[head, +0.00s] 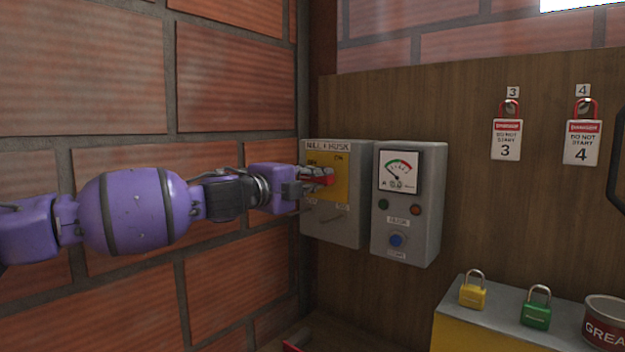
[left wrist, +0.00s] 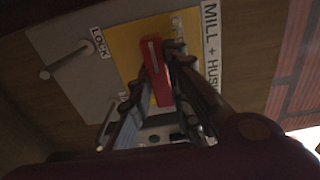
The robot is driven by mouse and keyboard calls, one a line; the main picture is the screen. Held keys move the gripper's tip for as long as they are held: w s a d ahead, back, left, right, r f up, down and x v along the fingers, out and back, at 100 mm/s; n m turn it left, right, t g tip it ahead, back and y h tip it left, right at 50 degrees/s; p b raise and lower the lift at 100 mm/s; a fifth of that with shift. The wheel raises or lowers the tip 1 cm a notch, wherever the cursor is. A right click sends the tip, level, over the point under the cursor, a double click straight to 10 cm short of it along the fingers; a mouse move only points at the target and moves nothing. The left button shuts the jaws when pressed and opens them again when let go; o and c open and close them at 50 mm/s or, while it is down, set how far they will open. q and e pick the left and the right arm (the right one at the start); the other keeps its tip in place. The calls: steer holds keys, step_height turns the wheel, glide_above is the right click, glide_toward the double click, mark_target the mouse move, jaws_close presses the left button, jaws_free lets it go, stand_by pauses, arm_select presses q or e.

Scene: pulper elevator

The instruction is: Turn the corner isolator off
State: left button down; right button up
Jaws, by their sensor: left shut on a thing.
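The corner isolator is a grey box (head: 335,227) labelled "MILL + HUSK", with a yellow plate (head: 340,191) and a red handle (head: 325,177). An "ON" mark shows at the plate's upper right. My left gripper (head: 317,179) reaches in from the left and is shut on the red handle. In the left wrist view the red handle (left wrist: 155,75) lies between the two fingers, in front of the yellow plate (left wrist: 128,48). The gripper hides part of the plate, and I cannot tell the handle's exact angle. My right gripper is not in view.
A grey meter box (head: 408,225) with a dial and buttons stands just right of the isolator. A brick wall (head: 235,90) is close on the left. Padlocks (head: 473,292) and a grease tin (head: 604,322) stand at lower right. Tags (head: 507,140) hang on the wooden panel.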

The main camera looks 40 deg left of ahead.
arm_select(q)
steer(key=shift+f, duration=0.1)
stand_by(0.4)
steer(key=c, duration=1.6)
jaws_free()
steer(key=shift+c, duration=0.2)
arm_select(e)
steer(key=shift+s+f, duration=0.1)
